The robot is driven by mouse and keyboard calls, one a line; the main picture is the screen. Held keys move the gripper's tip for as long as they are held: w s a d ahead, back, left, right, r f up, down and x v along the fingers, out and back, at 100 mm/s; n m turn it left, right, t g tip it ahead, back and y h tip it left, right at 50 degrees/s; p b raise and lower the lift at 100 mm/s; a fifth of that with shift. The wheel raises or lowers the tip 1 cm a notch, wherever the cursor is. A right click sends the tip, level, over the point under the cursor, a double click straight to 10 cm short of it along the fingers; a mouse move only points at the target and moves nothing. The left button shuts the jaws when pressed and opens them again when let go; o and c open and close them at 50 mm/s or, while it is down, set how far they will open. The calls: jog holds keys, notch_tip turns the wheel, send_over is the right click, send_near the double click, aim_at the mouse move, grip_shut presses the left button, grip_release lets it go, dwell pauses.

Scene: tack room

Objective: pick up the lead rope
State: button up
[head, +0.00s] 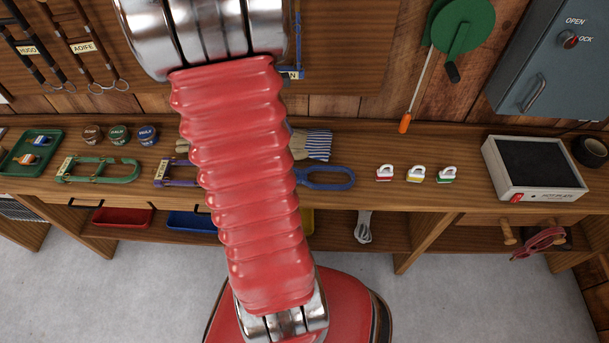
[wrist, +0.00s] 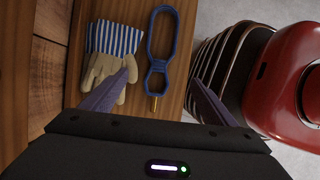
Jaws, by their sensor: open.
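The likely lead rope is a blue hank with a large loop, a smaller loop and a brass-coloured end. It lies flat on the bench, and in the wrist view the rope (wrist: 150,47) runs up the middle. In the head view the rope's loop (head: 325,187) shows just right of my red arm, which hides the rest. My gripper (wrist: 163,80) is open and empty in the wrist view, its dark fingers on either side of the rope's lower part. Their height above the rope is unclear. My arm hides the gripper in the head view.
A work glove with a striped cuff (wrist: 115,40) lies left of the rope, close to my left finger. The bench top (head: 372,150) is clear between rope and clips.

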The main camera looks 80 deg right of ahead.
send_over(304, 174)
jog(key=w, duration=0.2)
jog(key=f, duration=0.7)
jog(key=shift+a+f, duration=0.15)
jog(key=shift+a, duration=0.2)
jog(key=shift+f, duration=0.2)
jog(key=shift+w+x, duration=0.15)
jog(key=shift+x, duration=1.15)
jog(key=shift+w+x, duration=0.1)
jog(key=shift+x, duration=1.2)
jog(key=shift+d+f, duration=0.1)
jog(key=shift+f, duration=0.1)
jog(key=shift+c, duration=0.2)
jog(key=c, duration=1.3)
jog(key=shift+r, duration=0.2)
